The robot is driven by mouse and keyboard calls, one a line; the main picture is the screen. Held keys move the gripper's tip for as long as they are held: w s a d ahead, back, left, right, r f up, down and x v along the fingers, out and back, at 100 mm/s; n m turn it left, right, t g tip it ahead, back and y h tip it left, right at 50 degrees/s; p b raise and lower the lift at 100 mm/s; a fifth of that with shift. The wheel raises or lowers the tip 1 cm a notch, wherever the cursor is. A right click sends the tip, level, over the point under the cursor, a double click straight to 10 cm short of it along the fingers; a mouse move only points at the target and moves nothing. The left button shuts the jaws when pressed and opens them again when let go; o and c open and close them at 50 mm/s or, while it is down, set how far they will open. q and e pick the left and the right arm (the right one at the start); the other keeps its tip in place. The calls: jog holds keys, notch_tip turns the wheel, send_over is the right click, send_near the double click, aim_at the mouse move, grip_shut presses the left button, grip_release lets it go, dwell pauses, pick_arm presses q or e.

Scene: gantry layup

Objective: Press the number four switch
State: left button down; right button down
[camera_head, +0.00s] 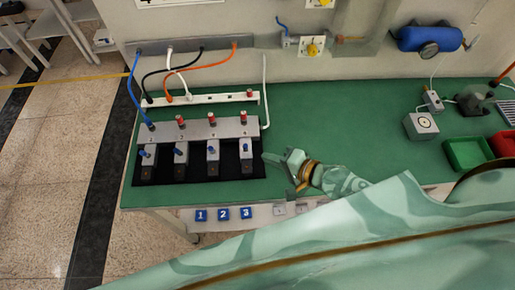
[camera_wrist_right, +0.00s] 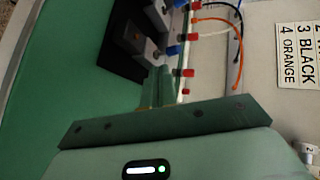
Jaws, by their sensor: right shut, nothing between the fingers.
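Several grey switch blocks with blue levers stand in a row on a black mat (camera_head: 222,173). No number is legible on them, so I cannot tell for certain which is number four; the rightmost block (camera_head: 245,152) is the fourth from the left. My right gripper (camera_head: 268,158) is shut and empty, just right of that block and apart from it. In the right wrist view its fingertips (camera_wrist_right: 155,92) point toward grey blocks (camera_wrist_right: 125,38). Blue tags 1 (camera_head: 201,215), 2 (camera_head: 224,213) and 3 (camera_head: 246,212) are on the bench front. My left gripper is out of view.
A grey bar (camera_head: 205,130) with red caps runs behind the blocks, with a white strip (camera_head: 215,98) and coloured cables beyond. A wall sign (camera_wrist_right: 301,52) reads "3 BLACK", "4 ORANGE". A green bin (camera_head: 467,153) stands at right. The green bench top (camera_head: 335,115) is clear in the middle.

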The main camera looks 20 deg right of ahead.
aim_at(245, 147)
jog(key=w+a, duration=0.1)
jog(key=w+a+p, duration=0.1)
jog(key=w, duration=0.1)
jog(key=shift+a+r, duration=0.15)
jog(key=shift+w+a, duration=0.25)
jog(key=shift+w, duration=0.1)
jog(key=shift+p, duration=0.3)
